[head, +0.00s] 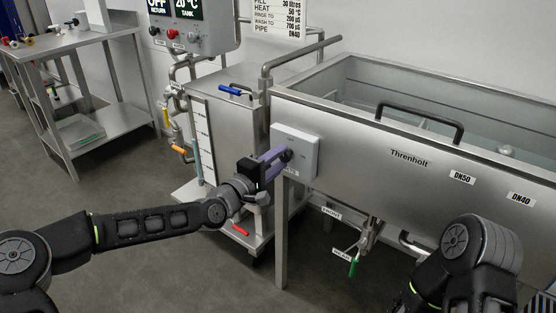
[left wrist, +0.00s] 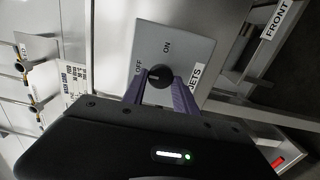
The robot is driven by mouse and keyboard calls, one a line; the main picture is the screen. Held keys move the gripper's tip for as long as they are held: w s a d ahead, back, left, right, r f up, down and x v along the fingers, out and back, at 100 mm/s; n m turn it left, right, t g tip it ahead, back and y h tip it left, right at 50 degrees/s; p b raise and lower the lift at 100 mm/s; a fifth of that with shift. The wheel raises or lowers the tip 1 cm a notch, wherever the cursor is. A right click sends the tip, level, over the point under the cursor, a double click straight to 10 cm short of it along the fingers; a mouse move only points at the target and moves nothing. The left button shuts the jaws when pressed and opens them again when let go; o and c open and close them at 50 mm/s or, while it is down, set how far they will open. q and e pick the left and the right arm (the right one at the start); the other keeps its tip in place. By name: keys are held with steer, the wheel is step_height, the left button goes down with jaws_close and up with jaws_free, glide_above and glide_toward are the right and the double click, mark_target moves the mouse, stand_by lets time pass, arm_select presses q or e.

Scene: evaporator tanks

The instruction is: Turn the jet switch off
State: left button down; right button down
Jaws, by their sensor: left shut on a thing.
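The jet switch is a pale grey box (head: 303,148) on the left end of the steel tank's front. In the left wrist view the box (left wrist: 190,50) shows a black round knob (left wrist: 158,77), with OFF and ON printed beside it and a JETS label at its edge. My left gripper (head: 281,157) reaches the box from the left. Its purple fingers (left wrist: 158,88) are shut on the knob, one on each side. I cannot clearly tell which mark the knob points to. My right arm shows at the lower right, but its gripper is out of view.
The tank (head: 390,155) with a black handle (head: 430,117) fills the right side. A steel trolley unit with pipes and a blue-handled valve (head: 230,90) stands behind my left gripper. A green-handled valve (head: 353,267) hangs below the tank. A steel table (head: 85,45) stands far left; floor between is clear.

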arm_select(q)
steer(key=c, duration=1)
jaws_free()
steer(key=shift+s+a, duration=0.1)
steer(key=p+v, duration=0.1)
steer(key=v, duration=0.6)
steer(key=shift+s+a, duration=0.15)
steer(key=shift+s, duration=0.05)
